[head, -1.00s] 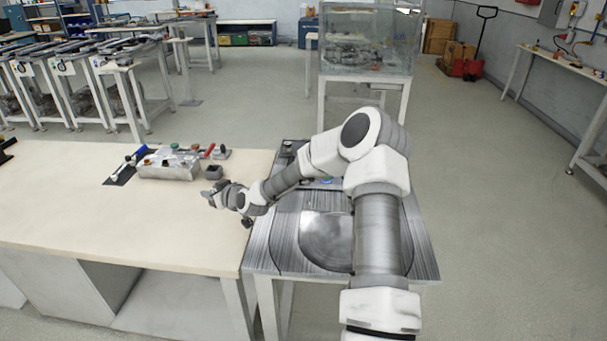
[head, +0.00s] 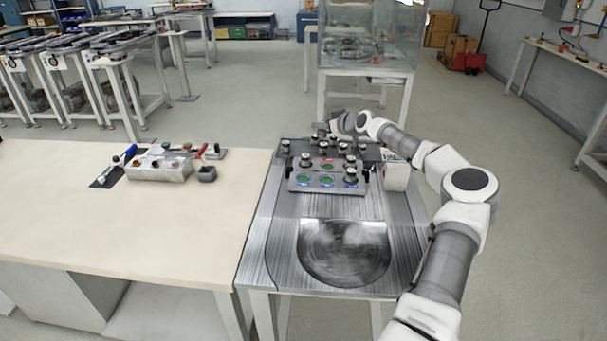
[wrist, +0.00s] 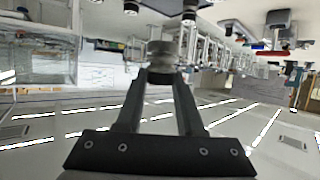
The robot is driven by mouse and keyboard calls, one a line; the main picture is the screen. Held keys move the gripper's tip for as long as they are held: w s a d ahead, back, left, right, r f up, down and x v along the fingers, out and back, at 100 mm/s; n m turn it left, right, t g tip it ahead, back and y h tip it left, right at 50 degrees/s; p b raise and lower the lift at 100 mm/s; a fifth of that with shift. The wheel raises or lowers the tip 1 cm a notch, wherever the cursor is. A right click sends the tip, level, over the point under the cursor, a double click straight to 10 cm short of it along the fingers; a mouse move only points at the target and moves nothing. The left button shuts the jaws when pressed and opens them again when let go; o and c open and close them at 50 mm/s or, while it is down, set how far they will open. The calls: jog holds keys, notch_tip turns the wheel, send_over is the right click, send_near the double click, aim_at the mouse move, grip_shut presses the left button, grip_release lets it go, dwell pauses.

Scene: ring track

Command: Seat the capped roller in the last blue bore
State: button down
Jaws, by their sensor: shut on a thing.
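My gripper (wrist: 160,80) is shut on a capped roller (wrist: 160,57), a grey cylinder with a wider cap, in the wrist view. In the head view my gripper (head: 325,127) is at the far edge of the grey bore block (head: 312,187); the held roller is hard to make out there. The block's front row has blue-marked bores: the left blue bore (head: 302,179) and middle blue bore (head: 327,180) look open with green inside, and a roller (head: 350,175) stands at the right one. A red-marked bore (head: 327,165) behind also looks open. Several other rollers stand in the block.
A white box (head: 397,174) stands right of the block, on the metal table with a round dish (head: 344,252) in front. The cream bench (head: 130,230) at left holds a tool rack (head: 158,172) and a small dark cup (head: 207,174). A glass tank (head: 370,38) stands behind.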

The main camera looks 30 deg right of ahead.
jog(key=s+a+f, duration=0.1)
jog(key=a+f, duration=0.1)
jog(key=a, duration=0.1)
jog(key=s+a+f, duration=0.2)
jog(key=a, duration=0.1)
jog(key=s+a+f, duration=0.1)
jog(key=a+f, duration=0.1)
jog(key=a, duration=0.2)
jog(key=shift+s+f, duration=0.25)
jog(key=shift+s, duration=0.05)
jog(key=shift+f+b, duration=0.35)
jog(key=shift+f, duration=1.65)
jog(key=shift+f, duration=0.1)
jog(key=c, duration=0.5)
grip_release()
jog(key=shift+s, duration=0.15)
jog(key=p+v, duration=0.1)
jog(key=v, duration=1.1)
